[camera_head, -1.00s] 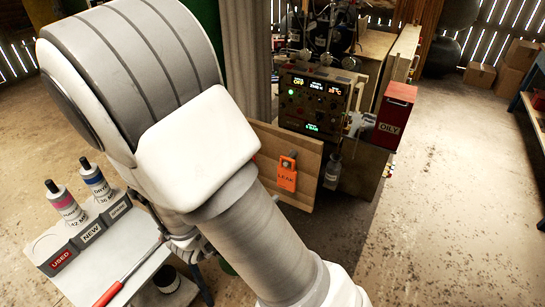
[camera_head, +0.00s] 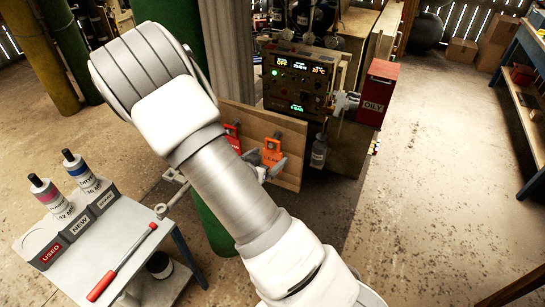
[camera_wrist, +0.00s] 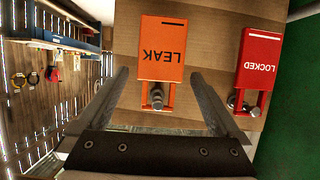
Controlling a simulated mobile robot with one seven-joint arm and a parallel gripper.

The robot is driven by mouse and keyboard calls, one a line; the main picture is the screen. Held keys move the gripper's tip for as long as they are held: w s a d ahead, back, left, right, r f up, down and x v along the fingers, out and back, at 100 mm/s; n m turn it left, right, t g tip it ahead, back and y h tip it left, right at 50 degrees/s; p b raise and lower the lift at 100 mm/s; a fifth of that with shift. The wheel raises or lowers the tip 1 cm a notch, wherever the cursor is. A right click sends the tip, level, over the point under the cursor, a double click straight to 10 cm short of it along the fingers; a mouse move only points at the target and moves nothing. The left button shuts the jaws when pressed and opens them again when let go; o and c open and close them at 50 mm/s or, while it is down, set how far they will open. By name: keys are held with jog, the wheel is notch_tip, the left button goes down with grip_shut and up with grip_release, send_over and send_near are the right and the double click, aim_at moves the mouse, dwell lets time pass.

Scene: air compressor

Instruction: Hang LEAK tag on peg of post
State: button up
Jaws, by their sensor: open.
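The orange LEAK tag (camera_head: 272,152) hangs on a peg on an upright wooden board (camera_head: 290,178). In the wrist view the LEAK tag (camera_wrist: 162,48) appears upside down, with its slotted end around a dark metal peg (camera_wrist: 157,97). My gripper (camera_wrist: 158,76) is open, its two fingers on either side of the tag's slotted end and apart from it. In the head view my gripper (camera_head: 270,170) is just in front of the tag, partly hidden by my arm. I cannot tell which post the task means.
A red LOCKED tag (camera_wrist: 259,60) hangs beside the LEAK tag on the board. A control panel (camera_head: 303,82) and a red OILY box (camera_head: 386,92) stand behind. A grey cart (camera_head: 125,240) with bottles and a red-handled tool is at left. Open floor lies at right.

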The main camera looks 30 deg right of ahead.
aim_at(272, 150)
jog(key=shift+p+x, duration=0.3)
jog(key=shift+x, duration=1.55)
jog(key=c, duration=1.2)
jog(key=shift+c, duration=0.2)
jog(key=shift+r, duration=0.2)
jog(key=shift+r, duration=0.5)
jog(key=s+a+b, duration=0.3)
jog(key=s+a, duration=0.8)
jog(key=a, duration=0.3)
jog(key=shift+a, duration=0.15)
